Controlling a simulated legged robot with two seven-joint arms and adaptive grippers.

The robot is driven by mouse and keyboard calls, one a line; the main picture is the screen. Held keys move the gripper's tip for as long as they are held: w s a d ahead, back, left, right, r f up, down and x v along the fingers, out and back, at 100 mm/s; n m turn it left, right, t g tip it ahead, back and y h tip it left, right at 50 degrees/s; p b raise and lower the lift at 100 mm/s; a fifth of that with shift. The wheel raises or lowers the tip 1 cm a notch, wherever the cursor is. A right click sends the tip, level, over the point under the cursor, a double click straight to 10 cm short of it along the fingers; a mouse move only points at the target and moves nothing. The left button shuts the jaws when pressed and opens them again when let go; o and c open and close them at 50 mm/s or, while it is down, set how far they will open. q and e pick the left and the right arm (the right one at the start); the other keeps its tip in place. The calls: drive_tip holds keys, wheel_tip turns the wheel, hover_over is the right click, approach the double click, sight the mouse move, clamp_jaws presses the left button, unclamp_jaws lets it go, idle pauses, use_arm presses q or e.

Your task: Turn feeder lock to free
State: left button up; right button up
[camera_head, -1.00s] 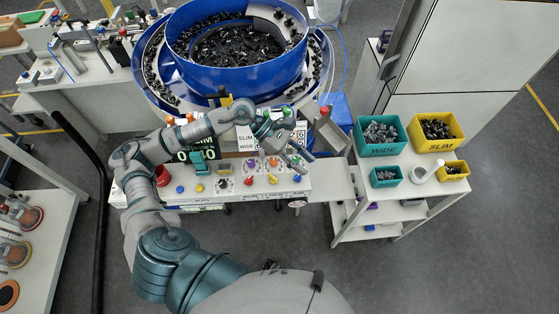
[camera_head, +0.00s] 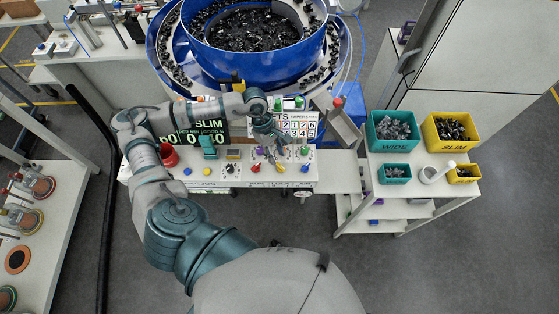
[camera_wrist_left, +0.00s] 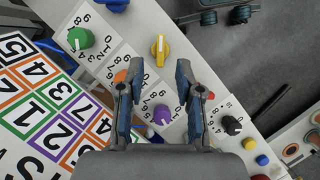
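A yellow lever knob (camera_head: 280,167) is on the console's front row, above a label that seems to read LOCK. It shows upright in the left wrist view (camera_wrist_left: 160,48), just beyond the fingertips and roughly centred between them. My left gripper (camera_head: 277,147) hangs over the console behind the front row. In the left wrist view its fingers (camera_wrist_left: 158,72) are apart with nothing between them, and I see no contact with the knob. The free mark for the lock cannot be read. My right gripper is out of view.
A blue bowl feeder (camera_head: 254,45) stands behind the console. Bins of parts stand on the right cart (camera_head: 410,167).

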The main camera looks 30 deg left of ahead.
sight(280, 165)
use_arm(q)
drive_tip(key=x, duration=0.3)
drive_tip(key=shift+f, duration=0.35)
drive_tip(key=shift+d+f, duration=0.2)
drive_tip(key=shift+f, duration=0.05)
clamp_jaws()
